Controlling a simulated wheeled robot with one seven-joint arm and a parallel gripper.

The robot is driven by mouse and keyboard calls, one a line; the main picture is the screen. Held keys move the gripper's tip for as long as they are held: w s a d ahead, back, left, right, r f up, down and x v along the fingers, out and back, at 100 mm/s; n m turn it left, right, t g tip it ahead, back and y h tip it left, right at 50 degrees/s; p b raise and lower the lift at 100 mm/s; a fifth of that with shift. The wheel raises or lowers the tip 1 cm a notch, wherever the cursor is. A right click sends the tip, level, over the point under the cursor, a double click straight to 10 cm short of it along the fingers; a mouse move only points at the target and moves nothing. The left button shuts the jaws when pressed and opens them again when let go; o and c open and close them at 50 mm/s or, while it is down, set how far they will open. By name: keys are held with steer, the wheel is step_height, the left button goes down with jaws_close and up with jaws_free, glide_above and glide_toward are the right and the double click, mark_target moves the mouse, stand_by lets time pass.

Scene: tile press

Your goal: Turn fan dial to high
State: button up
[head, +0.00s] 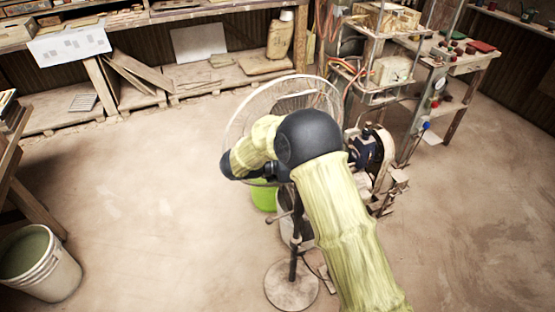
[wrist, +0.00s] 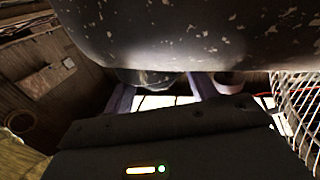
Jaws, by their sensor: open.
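The fan stands mid-floor in the head view, with a round wire cage (head: 235,112) on a thin pole above a round base (head: 292,286). My arm covers much of its head. In the wrist view a dark, paint-chipped housing (wrist: 200,30), apparently the fan's, fills the top, and the wire cage (wrist: 298,100) shows at right. My gripper (wrist: 164,92) is open, its two fingers apart just below the housing. A greyish rounded part (wrist: 148,78) shows between the fingers under the housing; I cannot tell if it is the dial. No dial marking is readable. The fingers are hidden in the head view.
A green bucket (head: 263,196) stands behind the fan pole. A machine with a wheel (head: 372,160) and a cluttered metal rack (head: 385,70) stand close at right. A white bucket (head: 42,265) is at lower left. The floor left of the fan is clear.

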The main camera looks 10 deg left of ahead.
steer(key=v, duration=1.5)
steer(key=shift+s+a, duration=0.2)
steer(key=shift+a, duration=0.15)
